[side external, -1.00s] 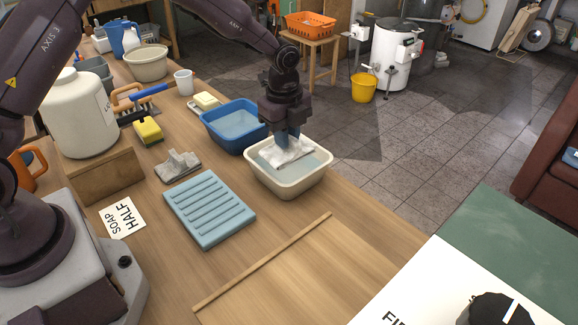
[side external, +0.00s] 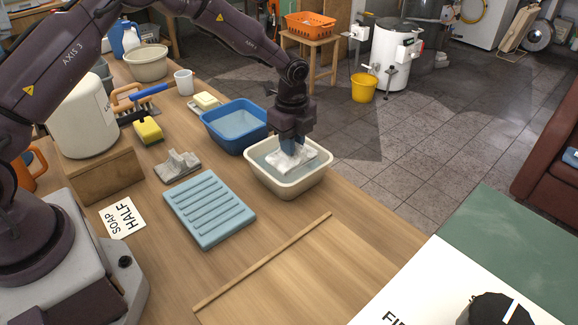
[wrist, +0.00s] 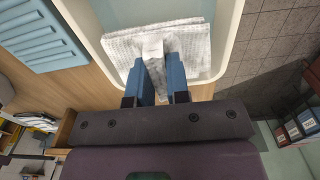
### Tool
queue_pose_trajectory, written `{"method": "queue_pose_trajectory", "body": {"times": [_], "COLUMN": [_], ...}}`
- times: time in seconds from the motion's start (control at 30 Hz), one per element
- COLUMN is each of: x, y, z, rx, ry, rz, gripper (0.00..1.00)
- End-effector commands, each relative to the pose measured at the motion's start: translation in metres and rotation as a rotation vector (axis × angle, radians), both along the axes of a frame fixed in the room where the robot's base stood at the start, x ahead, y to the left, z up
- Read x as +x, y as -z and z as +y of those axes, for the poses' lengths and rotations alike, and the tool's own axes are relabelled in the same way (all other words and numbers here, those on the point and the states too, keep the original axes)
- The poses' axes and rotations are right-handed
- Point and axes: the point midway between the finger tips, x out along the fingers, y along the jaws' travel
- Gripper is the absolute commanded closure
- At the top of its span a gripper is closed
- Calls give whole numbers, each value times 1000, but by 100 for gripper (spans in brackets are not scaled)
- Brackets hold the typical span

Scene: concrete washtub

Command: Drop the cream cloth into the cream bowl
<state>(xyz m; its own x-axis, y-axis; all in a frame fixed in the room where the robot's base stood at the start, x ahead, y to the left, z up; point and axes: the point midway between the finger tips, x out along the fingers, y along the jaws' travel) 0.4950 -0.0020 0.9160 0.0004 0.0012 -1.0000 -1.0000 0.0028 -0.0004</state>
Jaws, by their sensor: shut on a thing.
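The cream bowl (side external: 283,186) is a rectangular basin with water in it, standing near the table's far right edge. The pale, whitish cloth (side external: 302,160) is at the basin, within its rim; it also shows in the wrist view (wrist: 190,40). My gripper (side external: 290,145) points down over the basin. In the wrist view its blue fingers (wrist: 160,80) are shut on a pinched fold of the cloth. The cloth spreads out beyond the fingertips. I cannot tell how much of it touches the water.
A blue basin (side external: 212,129) with water stands just behind the cream one. A blue ribbed board (side external: 210,208), a grey cloth (side external: 177,166) and a yellow sponge (side external: 148,130) lie to the left. A wooden strip (side external: 262,262) crosses the table in front.

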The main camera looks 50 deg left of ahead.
Motion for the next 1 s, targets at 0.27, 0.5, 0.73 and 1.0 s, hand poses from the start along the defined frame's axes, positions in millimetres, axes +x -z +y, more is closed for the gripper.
{"method": "queue_pose_trajectory", "body": {"times": [0.27,0.5,0.73,1.0], "x": [0,0,0,1], "y": [1,0,-6,-57], "z": [0,0,0,0], "rx": [0,0,0,1], "ry": [0,1,0,1], "rz": [-1,0,-1,-6], "gripper": [77,54,54,54]}}
